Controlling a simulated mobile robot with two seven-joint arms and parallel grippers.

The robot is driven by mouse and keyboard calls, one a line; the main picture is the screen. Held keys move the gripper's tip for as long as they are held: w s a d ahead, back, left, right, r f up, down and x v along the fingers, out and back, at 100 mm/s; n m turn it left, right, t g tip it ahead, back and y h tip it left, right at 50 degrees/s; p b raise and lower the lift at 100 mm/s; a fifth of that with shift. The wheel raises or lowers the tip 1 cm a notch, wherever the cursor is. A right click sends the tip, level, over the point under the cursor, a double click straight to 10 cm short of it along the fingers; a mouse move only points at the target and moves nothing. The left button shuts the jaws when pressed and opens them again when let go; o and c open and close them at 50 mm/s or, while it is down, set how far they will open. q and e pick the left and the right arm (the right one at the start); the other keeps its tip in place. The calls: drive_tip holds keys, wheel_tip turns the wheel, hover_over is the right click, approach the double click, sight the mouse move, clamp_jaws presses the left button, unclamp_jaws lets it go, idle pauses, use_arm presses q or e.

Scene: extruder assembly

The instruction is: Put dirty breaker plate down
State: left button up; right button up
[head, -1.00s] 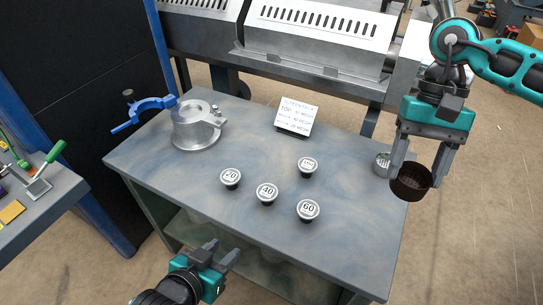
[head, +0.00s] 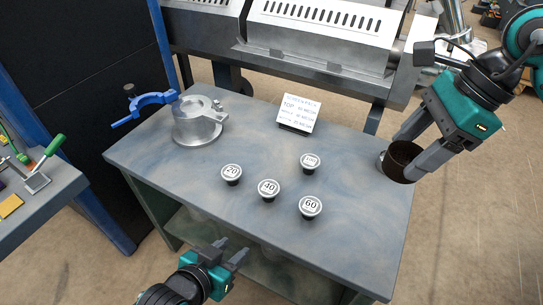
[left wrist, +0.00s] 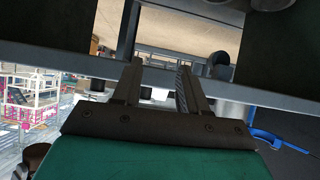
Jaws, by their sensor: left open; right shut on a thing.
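The dirty breaker plate (head: 401,160) is a dark brown, round, cup-like piece at the right edge of the table in the head view. My right gripper (head: 404,158) is shut on it, with one finger on each side. A silvery round part (head: 381,161) shows partly behind it on the table; the rest is hidden. I cannot tell whether the plate touches the table. My left gripper (head: 240,250) is open and empty in front of the table's near edge. Its two fingers (left wrist: 158,90) also show in the left wrist view with nothing between them.
Several round weights or caps, such as the one marked 40 (head: 268,188), stand mid-table (head: 190,180). A sign (head: 298,112) stands at the back. The table's right front is clear.

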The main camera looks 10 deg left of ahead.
wheel_tip(320, 180, down, 16)
drive_tip(key=b, duration=0.3)
drive_tip(key=shift+r, duration=0.25)
wheel_tip(320, 180, down, 4)
drive_tip(key=shift+r+b, duration=0.15)
drive_tip(key=shift+b, duration=0.6)
drive_tip(key=shift+f, duration=0.5)
drive_tip(key=o, duration=1.4)
use_arm(q)
drive_tip(key=f, duration=0.1)
drive_tip(key=d+f, duration=0.1)
drive_tip(key=shift+w+f+h, duration=0.3)
drive_tip(key=shift+f, duration=0.05)
